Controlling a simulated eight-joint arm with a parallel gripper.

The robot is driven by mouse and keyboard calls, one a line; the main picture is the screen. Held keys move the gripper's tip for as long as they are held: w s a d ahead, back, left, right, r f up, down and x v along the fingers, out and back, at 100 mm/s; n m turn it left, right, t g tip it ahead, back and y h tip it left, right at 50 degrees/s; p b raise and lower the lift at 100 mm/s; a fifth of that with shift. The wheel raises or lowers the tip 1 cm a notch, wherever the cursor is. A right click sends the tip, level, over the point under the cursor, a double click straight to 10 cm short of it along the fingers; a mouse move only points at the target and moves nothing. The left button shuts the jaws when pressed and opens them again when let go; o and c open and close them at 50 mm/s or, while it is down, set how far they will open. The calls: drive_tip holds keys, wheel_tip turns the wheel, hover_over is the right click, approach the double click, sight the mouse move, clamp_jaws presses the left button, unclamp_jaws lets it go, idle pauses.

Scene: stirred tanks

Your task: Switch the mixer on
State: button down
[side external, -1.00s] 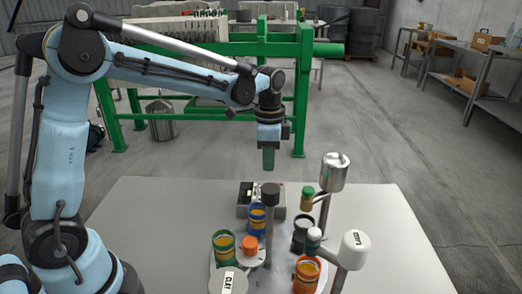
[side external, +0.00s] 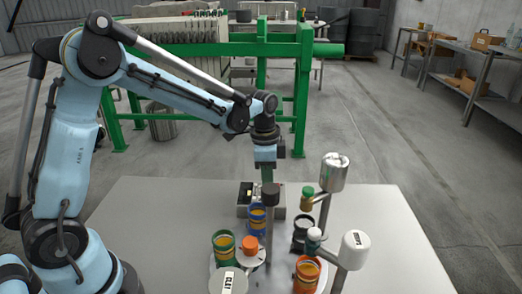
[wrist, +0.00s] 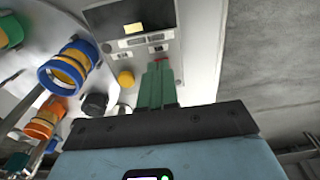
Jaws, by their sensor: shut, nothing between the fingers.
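The grey control box (side external: 246,192) stands at the back of the table. In the wrist view its panel (wrist: 188,60) has a dark display (wrist: 128,20), small dark switches or buttons (wrist: 156,37), a yellow round button (wrist: 126,78) and a small red part (wrist: 161,59).
Blue (side external: 257,220), green (side external: 224,247) and orange (side external: 307,272) ringed containers stand in front of the box. A dark-topped post (side external: 270,195) and silver (side external: 334,172) and white (side external: 354,250) cylinders on stalks rise around them. The table's left and right sides are clear.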

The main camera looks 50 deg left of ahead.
drive_tip(key=shift+s+a+f, duration=0.1)
drive_tip(key=shift+a+f, duration=0.05)
drive_tip(key=shift+f, duration=0.3)
drive_tip(key=shift+t, duration=0.3)
drive_tip(key=shift+w+d+r, duration=0.2)
drive_tip(key=shift+w+d, duration=0.4)
drive_tip(key=shift+d, duration=0.15)
wheel_tip(320, 180, up, 14)
drive_tip(key=s+a, duration=0.1)
drive_tip(key=a, duration=0.1)
drive_tip(key=shift+s+r, duration=0.25)
drive_tip(key=shift+s, duration=0.1)
